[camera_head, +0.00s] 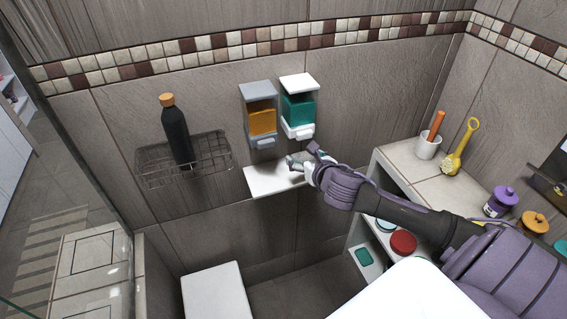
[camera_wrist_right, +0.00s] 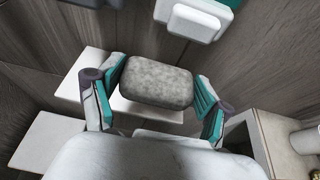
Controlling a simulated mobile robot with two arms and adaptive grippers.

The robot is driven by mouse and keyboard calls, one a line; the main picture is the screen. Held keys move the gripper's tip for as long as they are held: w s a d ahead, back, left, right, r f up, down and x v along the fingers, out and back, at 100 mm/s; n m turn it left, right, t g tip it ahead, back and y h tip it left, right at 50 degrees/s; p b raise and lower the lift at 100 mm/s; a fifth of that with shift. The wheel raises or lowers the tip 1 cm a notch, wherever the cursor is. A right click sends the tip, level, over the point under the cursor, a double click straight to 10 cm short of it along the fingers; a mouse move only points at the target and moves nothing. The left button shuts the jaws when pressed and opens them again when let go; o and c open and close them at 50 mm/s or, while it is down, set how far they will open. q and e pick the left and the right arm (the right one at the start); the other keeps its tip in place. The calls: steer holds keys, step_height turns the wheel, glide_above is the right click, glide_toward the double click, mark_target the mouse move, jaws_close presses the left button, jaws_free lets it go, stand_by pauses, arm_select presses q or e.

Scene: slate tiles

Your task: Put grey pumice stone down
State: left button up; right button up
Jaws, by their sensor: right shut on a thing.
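The grey pumice stone (camera_wrist_right: 157,82) is a rounded, speckled block in the right wrist view. My right gripper (camera_wrist_right: 155,88) is shut on it, with one teal-padded finger at each end. In the head view my right gripper (camera_head: 302,163) is over the right part of the small white wall shelf (camera_head: 268,180), below the two dispensers. The stone is mostly hidden by the fingers there. I cannot tell whether the stone touches the shelf. The shelf's left part is bare. My left gripper is not in view.
An orange dispenser (camera_head: 262,118) and a teal dispenser (camera_head: 298,107) hang just above the shelf. A wire basket (camera_head: 205,165) with a dark bottle (camera_head: 176,135) is at left. A white stool (camera_head: 215,292) stands below. A ledge (camera_head: 425,178) at right carries a white cup (camera_head: 427,146) and a yellow brush (camera_head: 460,150).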

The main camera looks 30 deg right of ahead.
glide_above(284, 174)
step_height(284, 174, down, 4)
steer(key=shift+a+f+p, duration=0.1)
steer(key=shift+f+p, duration=0.15)
steer(key=shift+p, duration=0.15)
steer(key=shift+f, duration=2)
steer(key=shift+f, duration=0.2)
steer(key=o, duration=1.1)
